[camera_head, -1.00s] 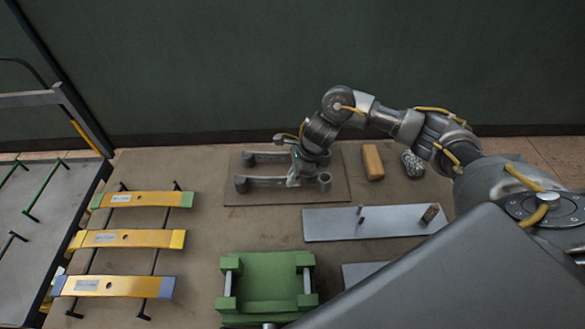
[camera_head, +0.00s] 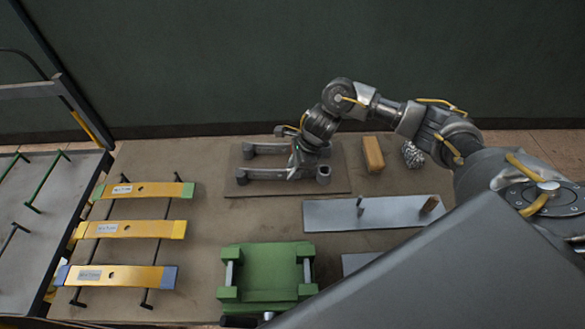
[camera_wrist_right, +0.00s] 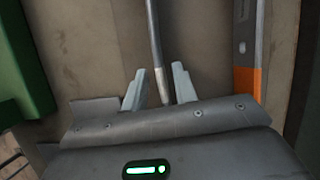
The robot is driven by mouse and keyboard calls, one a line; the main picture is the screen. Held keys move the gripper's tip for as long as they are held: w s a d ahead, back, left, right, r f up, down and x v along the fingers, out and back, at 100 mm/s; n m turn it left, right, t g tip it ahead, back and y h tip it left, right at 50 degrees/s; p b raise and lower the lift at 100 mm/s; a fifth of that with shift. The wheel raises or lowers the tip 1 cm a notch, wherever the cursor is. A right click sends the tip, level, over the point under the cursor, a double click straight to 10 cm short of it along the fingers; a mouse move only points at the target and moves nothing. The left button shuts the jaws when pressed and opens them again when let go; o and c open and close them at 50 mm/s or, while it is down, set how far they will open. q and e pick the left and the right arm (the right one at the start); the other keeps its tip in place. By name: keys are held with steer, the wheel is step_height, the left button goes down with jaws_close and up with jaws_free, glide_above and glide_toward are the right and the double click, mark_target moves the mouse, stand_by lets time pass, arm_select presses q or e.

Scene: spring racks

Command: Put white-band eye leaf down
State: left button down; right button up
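I cannot make out a leaf with a white band. Three yellow leaves lie across a dark rod rack at the left of the head view: a green-ended leaf (camera_head: 155,190), a yellow-ended leaf (camera_head: 150,229) and a blue-ended leaf (camera_head: 135,277). My right gripper (camera_head: 294,172) is low at the grey twin-bar fixture (camera_head: 262,149). In the right wrist view its fingers (camera_wrist_right: 158,84) are apart, with a dark rod (camera_wrist_right: 152,30) running between them and gaps at both sides. A grey strip with an orange end (camera_wrist_right: 247,83) lies to their right. My left gripper is not in view.
A green block fixture (camera_head: 266,270) stands at the front middle. A grey plate with pegs (camera_head: 330,216), an orange-brown block (camera_head: 373,153) and a silvery lump (camera_head: 413,155) are at the right. A grey side table (camera_head: 45,235) adjoins at left. My arm hides the front right.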

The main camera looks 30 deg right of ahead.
steer(key=b+v, duration=0.1)
steer(key=v, duration=1.1)
steer(key=shift+f, duration=0.15)
